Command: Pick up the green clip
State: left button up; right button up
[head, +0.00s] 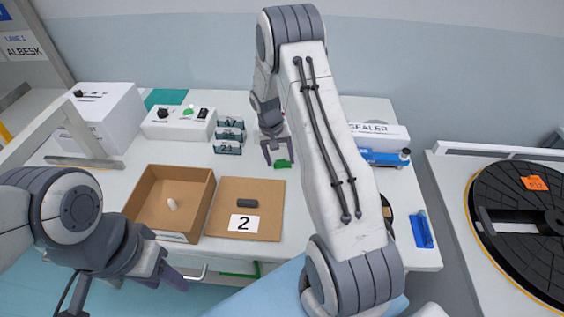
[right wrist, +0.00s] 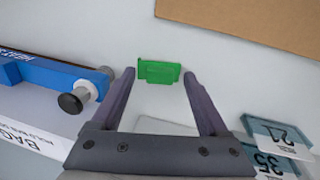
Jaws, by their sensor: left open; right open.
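The green clip (head: 282,163) lies flat on the white table, right of the numbered clear holders. In the right wrist view the green clip (right wrist: 158,72) sits just beyond and between my open fingertips. My right gripper (head: 277,158) is open and empty, pointing down close to the clip; it also shows in the right wrist view (right wrist: 160,76). I cannot tell its exact height above the table. My left gripper (head: 170,270) is open and empty at the lower left, in front of the table's front edge and far from the clip.
Numbered holders (head: 229,135) stand left of the clip. A blue tool (head: 385,157) lies by the sealer box (head: 380,135) on the right. A cork board (head: 268,222) and a brown tray (head: 205,180) lie nearer the front. Bare table surrounds the clip.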

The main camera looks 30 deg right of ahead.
jog(key=shift+f, duration=0.1)
grip_shut()
